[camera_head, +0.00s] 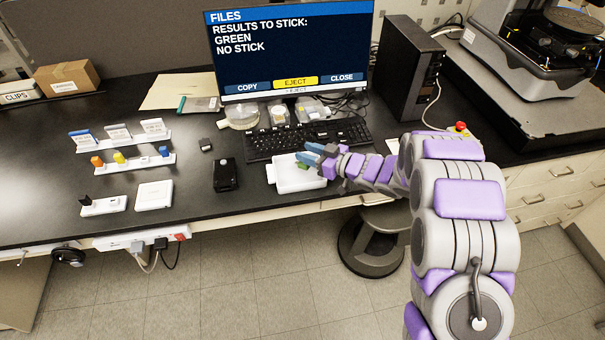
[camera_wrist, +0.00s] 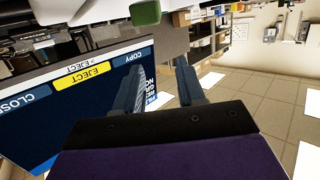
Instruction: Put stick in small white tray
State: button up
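The small white tray (camera_head: 300,184) sits near the desk's front edge, below the keyboard. A small green stick (camera_head: 302,166) shows over the tray's back part, just by my fingertips; whether it rests in the tray is unclear. In the wrist view, a green block (camera_wrist: 145,12) shows at the top edge, beyond the fingertips and not between them. My gripper (camera_head: 313,155) is above the tray. In the wrist view, its two fingers (camera_wrist: 158,75) stand apart with an empty gap.
The monitor (camera_head: 290,50) reads "RESULTS TO STICK: GREEN" and "NO STICK". The keyboard (camera_head: 275,142) lies behind the tray. A black box (camera_head: 226,175) stands to the left. A white rack (camera_head: 133,164) holds orange, yellow and blue sticks. A square white box (camera_head: 154,195) lies front left.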

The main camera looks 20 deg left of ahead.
jog(key=shift+o, duration=0.7)
jog(key=shift+a, duration=0.1)
jog(key=shift+o, duration=0.9)
jog(key=p+v, duration=0.3)
jog(key=v, duration=1.4)
jog(key=shift+d, duration=0.4)
